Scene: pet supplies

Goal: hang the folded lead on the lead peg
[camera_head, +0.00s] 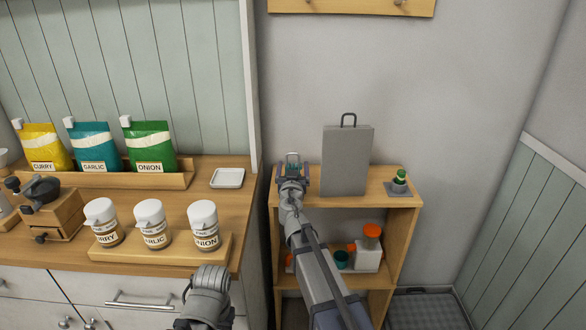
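My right gripper (293,170) is over the left end of the shelf unit's top, left of a grey box. Its two fingers stand apart, with a small teal and grey item (293,158) between or just behind them. I cannot tell whether the fingers touch it or whether it is the folded lead. My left gripper (208,285) is low in the picture, in front of the counter, and its fingertips are not clear. A wooden rail with pegs (350,6) is on the wall at the top edge. No folded lead can be clearly made out.
The tall grey box (347,160) with a handle stands on the shelf unit (390,200), with a small green-topped item (399,181) to its right. The counter holds labelled jars (152,224), pouches (149,145) and a white dish (227,178). The wall below the rail is clear.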

